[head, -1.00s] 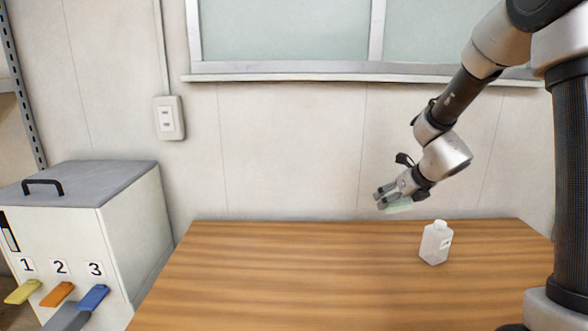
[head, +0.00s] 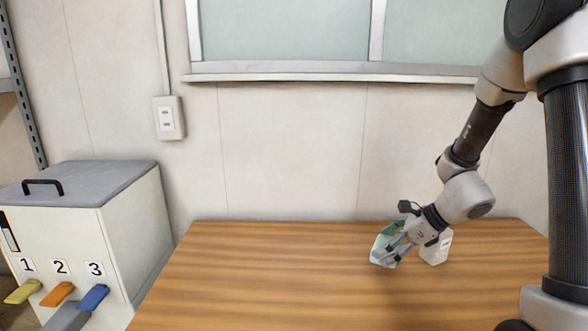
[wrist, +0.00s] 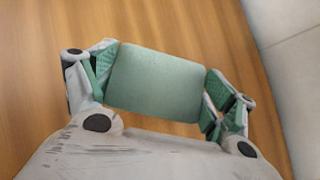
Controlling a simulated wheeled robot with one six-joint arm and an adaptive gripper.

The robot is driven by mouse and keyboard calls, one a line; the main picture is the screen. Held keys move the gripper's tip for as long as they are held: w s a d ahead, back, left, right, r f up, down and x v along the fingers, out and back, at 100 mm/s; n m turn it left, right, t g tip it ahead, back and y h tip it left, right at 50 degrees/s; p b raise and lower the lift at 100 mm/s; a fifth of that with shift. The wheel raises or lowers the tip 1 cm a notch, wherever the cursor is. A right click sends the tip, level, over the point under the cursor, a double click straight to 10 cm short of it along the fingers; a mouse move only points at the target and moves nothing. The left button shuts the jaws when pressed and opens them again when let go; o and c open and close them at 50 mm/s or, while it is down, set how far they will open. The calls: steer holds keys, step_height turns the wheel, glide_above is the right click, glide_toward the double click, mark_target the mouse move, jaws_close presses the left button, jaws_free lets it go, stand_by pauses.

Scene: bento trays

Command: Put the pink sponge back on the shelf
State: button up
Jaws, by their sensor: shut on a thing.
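No pink sponge shows in either view. My gripper (head: 391,251) is low over the right part of the wooden table, pointing down and to the left. It is shut on a pale green block (wrist: 155,82), which spans the space between the two fingers in the wrist view. The block also shows partly behind the fingers in the head view (head: 380,243). I cannot tell whether it touches the table. No shelf surface shows clearly; a grey slotted upright (head: 22,95) stands at the far left edge.
The table (head: 260,275) is clear to the left. A white bin (head: 130,225) with numbered coloured pedals stands left of the table. A wall and window are behind.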

mark_target(380, 235)
steer(key=s+a+n+g, duration=0.1)
steer(key=n, duration=0.1)
steer(key=s+a+n+g, duration=0.1)
steer(key=s+n, duration=0.1)
steer(key=s+a+r+n+g+y, duration=0.1)
steer(key=s+g, duration=0.1)
steer(key=shift+s+r+n, duration=0.1)
steer(key=shift+s+n, duration=0.05)
steer(key=shift+n, duration=0.25)
steer(key=shift+s+f, duration=0.1)
steer(key=shift+f, duration=0.75)
steer(key=w+d+m+t, duration=0.1)
steer(key=w+m, duration=0.1)
steer(key=w, duration=0.1)
steer(key=w+d+r+m+t+h, duration=0.1)
steer(key=w+m+t, duration=0.1)
steer(key=w, duration=0.1)
steer(key=w+d+r+m+t, duration=0.1)
steer(key=w+m, duration=0.1)
steer(key=w, duration=0.1)
steer(key=shift+w+d+m+t, duration=0.25)
steer(key=shift+d+m+t, duration=0.05)
steer(key=w+d+r+m+t+h, duration=0.3)
steer(key=w+d+r+m+h, duration=0.1)
steer(key=w+r+m, duration=0.2)
steer(key=shift+w+d+m+h, duration=0.4)
steer(key=shift+w+m, duration=0.5)
steer(key=shift+w, duration=0.3)
steer(key=shift+s+a, duration=0.1)
